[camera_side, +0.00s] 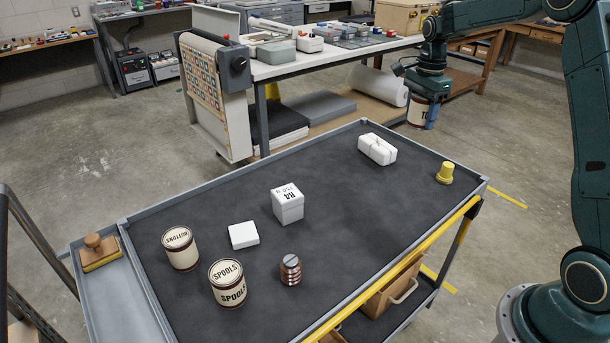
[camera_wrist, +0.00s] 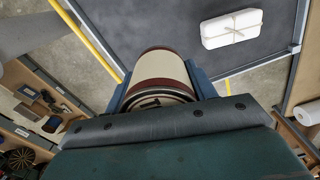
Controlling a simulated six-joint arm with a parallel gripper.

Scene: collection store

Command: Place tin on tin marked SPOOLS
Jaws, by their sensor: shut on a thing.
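My gripper (camera_side: 420,106) is shut on a cream tin with dark red rims (camera_side: 417,110), held in the air past the far right edge of the cart. The held tin (camera_wrist: 161,80) also shows in the wrist view, between the two blue fingers; its label is mostly hidden. The tin marked SPOOLS (camera_side: 228,284) stands upright at the cart's near left, with the word on its lid and side. Its top is clear. A similar tin marked BUTTONS (camera_side: 180,248) stands behind and left of it, apart from it.
On the dark cart top (camera_side: 330,222) are a white box (camera_side: 288,205), a flat white box (camera_side: 243,235), a brown ribbed object (camera_side: 291,270), a tied white parcel (camera_side: 377,149) and a yellow knobbed piece (camera_side: 445,173). A raised rim edges the cart. The middle right is clear.

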